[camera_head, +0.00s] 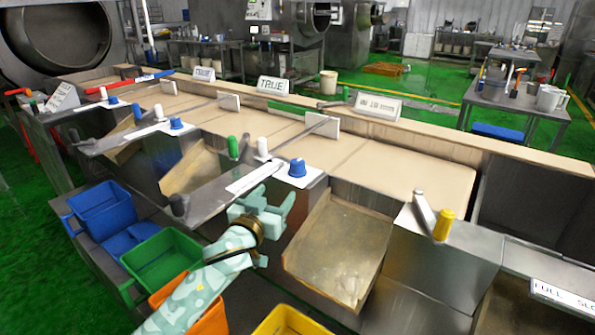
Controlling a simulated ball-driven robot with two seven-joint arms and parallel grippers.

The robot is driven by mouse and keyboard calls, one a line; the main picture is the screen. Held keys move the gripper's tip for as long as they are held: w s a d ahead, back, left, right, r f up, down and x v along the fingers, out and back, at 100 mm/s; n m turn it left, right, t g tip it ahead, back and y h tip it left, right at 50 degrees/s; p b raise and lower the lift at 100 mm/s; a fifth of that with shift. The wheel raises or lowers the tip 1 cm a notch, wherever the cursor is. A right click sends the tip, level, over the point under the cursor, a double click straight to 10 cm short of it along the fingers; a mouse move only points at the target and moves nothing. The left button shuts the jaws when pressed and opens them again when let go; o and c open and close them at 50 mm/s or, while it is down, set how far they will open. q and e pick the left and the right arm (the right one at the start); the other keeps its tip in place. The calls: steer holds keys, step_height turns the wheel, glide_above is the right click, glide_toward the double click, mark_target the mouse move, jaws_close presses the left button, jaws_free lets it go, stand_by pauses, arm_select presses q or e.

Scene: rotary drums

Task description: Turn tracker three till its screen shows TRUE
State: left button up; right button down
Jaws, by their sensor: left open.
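Several small screens stand along the back rail of the beige line. One screen (273,86) reads TRUE, and another to its left (203,74) seems to read TRUE. A wider screen (378,106) to the right bears other text, too small to read. The far left screen (62,97) is seen at a slant. I cannot tell which one is tracker three's. A blue knob (297,168) stands on a metal housing beside a white knob (263,148) and a green one (233,147). My left gripper (272,201) is open and empty, below and left of that blue knob, apart from it.
More blue knobs (176,123) stand farther left. A yellow handle (444,224) stands on the right housing. Blue (103,206), green (163,258) and orange bins sit low at left. A metal chute (336,249) slopes down right of my gripper.

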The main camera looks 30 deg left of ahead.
mark_target(295, 168)
arm_select(q)
steer(key=w+b, duration=0.1)
steer(key=w, duration=0.4)
steer(key=w+a+b, duration=0.1)
steer(key=w+b, duration=0.1)
steer(key=w, duration=0.3)
steer(key=w+a+b, duration=0.1)
steer(key=w+b, duration=0.1)
steer(key=w, duration=0.3)
steer(key=shift+f, duration=0.1)
steer(key=shift+w+r, duration=0.2)
steer(key=shift+w, duration=0.25)
steer(key=shift+c, duration=0.2)
steer(key=c, duration=0.9)
